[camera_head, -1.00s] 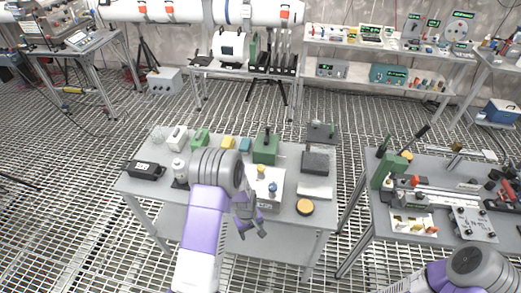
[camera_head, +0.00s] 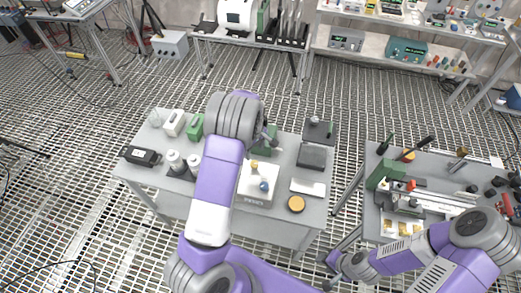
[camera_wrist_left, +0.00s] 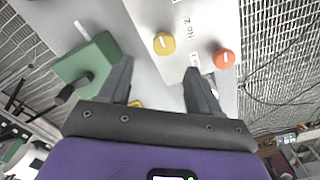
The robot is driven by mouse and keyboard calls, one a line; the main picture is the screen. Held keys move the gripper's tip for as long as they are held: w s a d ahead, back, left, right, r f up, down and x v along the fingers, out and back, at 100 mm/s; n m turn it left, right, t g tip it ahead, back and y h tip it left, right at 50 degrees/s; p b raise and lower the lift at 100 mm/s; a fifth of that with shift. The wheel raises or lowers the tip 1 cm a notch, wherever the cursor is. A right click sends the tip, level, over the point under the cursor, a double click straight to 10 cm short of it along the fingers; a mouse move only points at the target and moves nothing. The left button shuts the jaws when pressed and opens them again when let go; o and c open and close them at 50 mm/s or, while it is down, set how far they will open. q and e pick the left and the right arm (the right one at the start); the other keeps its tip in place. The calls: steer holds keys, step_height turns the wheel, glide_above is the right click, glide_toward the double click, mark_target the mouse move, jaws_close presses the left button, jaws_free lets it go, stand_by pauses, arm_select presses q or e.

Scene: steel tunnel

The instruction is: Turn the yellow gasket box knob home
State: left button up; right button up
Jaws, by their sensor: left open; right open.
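In the left wrist view, a white panel (camera_wrist_left: 199,27) carries a round yellow knob (camera_wrist_left: 164,43) with a white mark and an orange knob (camera_wrist_left: 225,58). My left gripper (camera_wrist_left: 159,66) is open and empty, its fingers spread below the yellow knob in that picture, apart from it. In the head view my left wrist hides most of this gripper. My right gripper (camera_head: 333,267) is open, low between the two tables.
A green box with a black lever (camera_wrist_left: 88,60) stands beside the left finger. Grey blocks (camera_head: 313,156), a yellow-topped disc (camera_head: 296,204) and white-topped bottles (camera_head: 175,161) share the table. The right table (camera_head: 375,207) is crowded. The grated floor between tables is narrow.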

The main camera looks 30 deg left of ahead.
mark_target(254, 163)
arm_select(q)
steer(key=f, duration=0.7)
steer(key=shift+s+f, duration=0.1)
steer(key=shift+s, duration=0.2)
steer(key=c, duration=1)
steer(key=shift+c, duration=0.2)
